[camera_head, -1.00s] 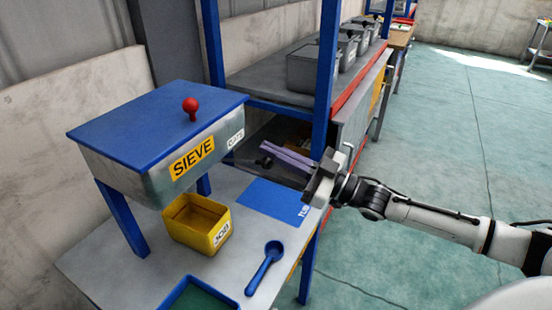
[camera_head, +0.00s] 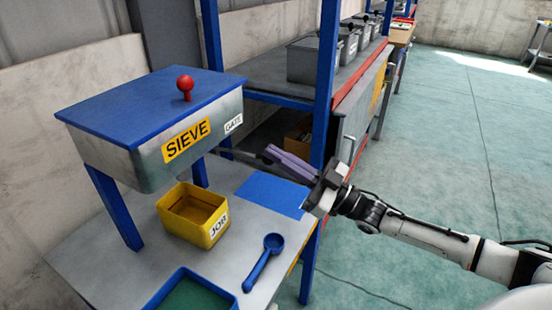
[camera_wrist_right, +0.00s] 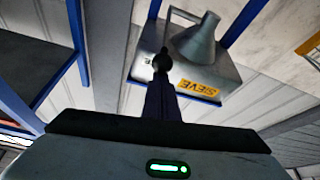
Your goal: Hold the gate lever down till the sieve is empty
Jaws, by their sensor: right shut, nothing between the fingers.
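The sieve (camera_head: 150,165) is a grey box with a blue lid and red knob (camera_head: 185,84), standing on blue legs. The gate lever (camera_head: 238,155) is a thin dark rod reaching from its right side, under the GATE label, toward my right gripper (camera_head: 270,151). That gripper has purple fingers, shut with nothing between them, at the lever's outer end. In the right wrist view, the lever's black knob (camera_wrist_right: 162,62) lies at the fingertips; whether they touch is unclear. A funnel (camera_wrist_right: 198,42) shows under the sieve. The sieve's inside is hidden. My left gripper is not in view.
A yellow JOB tub (camera_head: 190,225) stands below the sieve on the grey table. A blue scoop (camera_head: 262,264), a blue mat (camera_head: 268,190) and a blue tray with a green inside (camera_head: 192,278) are nearby. A blue shelf post (camera_head: 325,70) rises behind my gripper.

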